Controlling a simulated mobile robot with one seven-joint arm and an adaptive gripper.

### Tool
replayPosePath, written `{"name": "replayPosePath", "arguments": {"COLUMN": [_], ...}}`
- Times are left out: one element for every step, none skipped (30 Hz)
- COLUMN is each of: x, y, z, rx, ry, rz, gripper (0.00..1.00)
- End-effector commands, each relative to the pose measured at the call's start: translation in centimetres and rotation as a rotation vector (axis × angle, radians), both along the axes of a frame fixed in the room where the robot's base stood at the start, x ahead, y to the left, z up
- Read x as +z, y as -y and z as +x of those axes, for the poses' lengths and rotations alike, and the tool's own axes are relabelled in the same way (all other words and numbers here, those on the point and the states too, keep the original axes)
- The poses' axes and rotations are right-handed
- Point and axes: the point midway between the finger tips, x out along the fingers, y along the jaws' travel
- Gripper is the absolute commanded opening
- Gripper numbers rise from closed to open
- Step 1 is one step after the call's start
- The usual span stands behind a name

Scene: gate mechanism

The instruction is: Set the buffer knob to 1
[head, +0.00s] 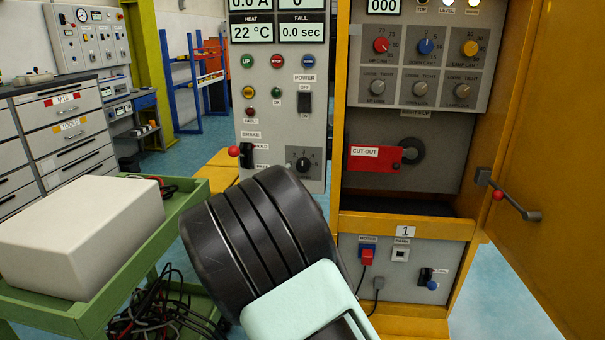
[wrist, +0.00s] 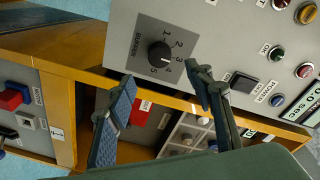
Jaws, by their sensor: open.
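The buffer knob (wrist: 160,54) is a round black knob on a dark square plate with numbers around it, on a grey panel. In the wrist view the panel appears turned on its side. The knob also shows in the head view (head: 303,164), low on the grey control panel. Which number it points to is too small to tell. My gripper (wrist: 160,78) is open and empty in the wrist view. Its two fingers are apart, with the knob beyond the gap between them, not visibly touched. In the head view my dark arm hides the gripper.
A red-tipped lever (head: 234,151) stands left of the knob, and a black power switch (head: 305,102) above it. The yellow cabinet (head: 337,200) with a red cut-out handle (head: 375,159) is at right, its door (head: 550,150) open. A green cart (head: 185,205) with a white box is at left.

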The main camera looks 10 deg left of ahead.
Motion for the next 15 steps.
{"name": "replayPosePath", "arguments": {"x": [-0.1,-0.1,-0.2,-0.2,-0.2,-0.2,-0.2,-0.2,-0.2,-0.2,-0.1,-0.1,-0.1,-0.1,-0.1], "y": [0.2,0.3,0.3,0.4,0.5,0.6,0.6,0.7,0.8,0.8,0.9,0.9,1.0,1.0,1.0], "z": [0.9,1.4,2.1,2.7,3.3,4.0,4.6,5.1,5.7,6.2,6.6,7.1,7.5,7.8,8.2], "rx": [-0.002,-0.001,-0.001,-0.002,-0.001,-0.002,-0.001,-0.001,-0.001,0.0,0.0,0.001,-0.001,-0.001,-0.001], "ry": [0.001,0.002,0.0,0.001,0.001,0.001,0.001,0.001,-0.001,0.0,0.0,-0.001,-0.001,0.0,-0.001], "rz": [-0.001,-0.001,-0.001,0.0,0.0,-0.001,0.0,0.0,-0.001,-0.001,-0.002,-0.001,-0.001,0.0,0.001], "gripper": [0.48,0.48,0.48,0.48,0.48,0.48,0.48,0.48,0.48,0.48,0.48,0.48,0.48,0.48,0.48]}}
